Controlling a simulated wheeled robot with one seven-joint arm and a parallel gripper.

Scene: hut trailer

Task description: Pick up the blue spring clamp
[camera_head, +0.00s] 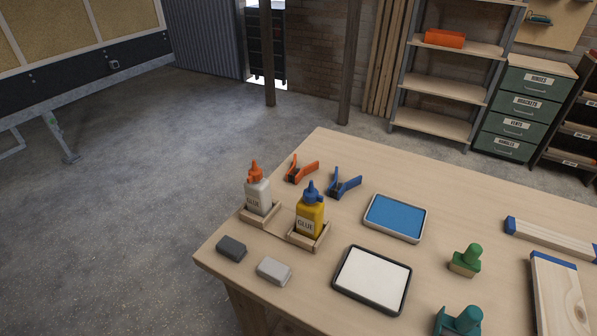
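The blue spring clamp (344,183) lies on the wooden workbench (330,150), toward its far left part. It sits just behind the yellow glue bottle with a blue cap (311,213), whose cap tip comes close to it in the picture. An orange spring clamp (300,169) lies to its left, a little farther back. My gripper is not in view.
A white glue bottle with an orange cap (257,190) stands in a wooden holder. A blue pad tray (396,217) is right of the blue clamp. A white pad (372,280), dark block (232,248), grey block (273,270) and green stamp (467,259) lie nearer.

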